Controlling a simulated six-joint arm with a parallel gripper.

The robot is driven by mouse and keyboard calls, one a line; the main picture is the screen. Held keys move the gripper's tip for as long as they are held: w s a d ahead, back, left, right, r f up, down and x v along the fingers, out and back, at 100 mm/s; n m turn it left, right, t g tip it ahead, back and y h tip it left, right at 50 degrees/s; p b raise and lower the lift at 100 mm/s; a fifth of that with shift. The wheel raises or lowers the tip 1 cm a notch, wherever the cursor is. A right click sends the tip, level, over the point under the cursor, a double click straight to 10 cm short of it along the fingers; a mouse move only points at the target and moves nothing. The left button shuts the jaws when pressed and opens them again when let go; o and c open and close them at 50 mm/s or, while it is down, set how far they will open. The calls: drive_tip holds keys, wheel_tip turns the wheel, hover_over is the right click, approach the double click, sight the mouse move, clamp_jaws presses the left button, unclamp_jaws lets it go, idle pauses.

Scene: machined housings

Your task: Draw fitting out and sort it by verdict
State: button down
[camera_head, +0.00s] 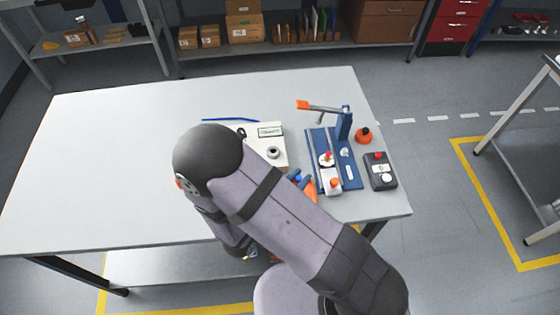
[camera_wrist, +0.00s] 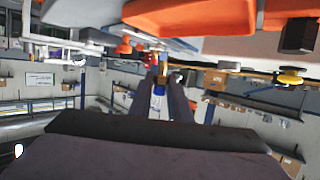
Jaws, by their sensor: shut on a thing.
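My gripper (camera_wrist: 161,84) shows in the wrist view as two dark fingers, shut on a small blue and brass-coloured piece (camera_wrist: 160,89), which looks like the fitting. Its full shape is hidden between the fingers. A blue fixture (camera_head: 316,147) with an orange-handled clamp (camera_head: 303,105) stands at the right of the table. On it sits a pale block (camera_head: 331,184) with an orange top, and a red-topped part is just behind. A white board (camera_head: 270,133) with a label and a round ring lies left of the fixture.
A dark button box (camera_head: 380,170) and an orange round object (camera_head: 364,136) stand right of the fixture. Orange and blue items (camera_head: 308,188) show partly beside my arm. A large orange shape (camera_wrist: 190,16) fills the wrist view's top. The table's left (camera_head: 100,170) is clear.

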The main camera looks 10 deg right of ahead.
drive_tip(key=shift+w+a+m+h, duration=0.1)
drive_tip(key=shift+a+m+h, duration=0.05)
drive_tip(key=shift+m+h, duration=0.15)
drive_tip(key=shift+f, duration=0.1)
wheel_tip(320, 180, down, 6)
drive_tip(key=b, duration=0.6)
drive_tip(key=c, duration=1.6)
unclamp_jaws()
drive_tip(key=shift+o, duration=0.2)
drive_tip(key=shift+a, duration=0.1)
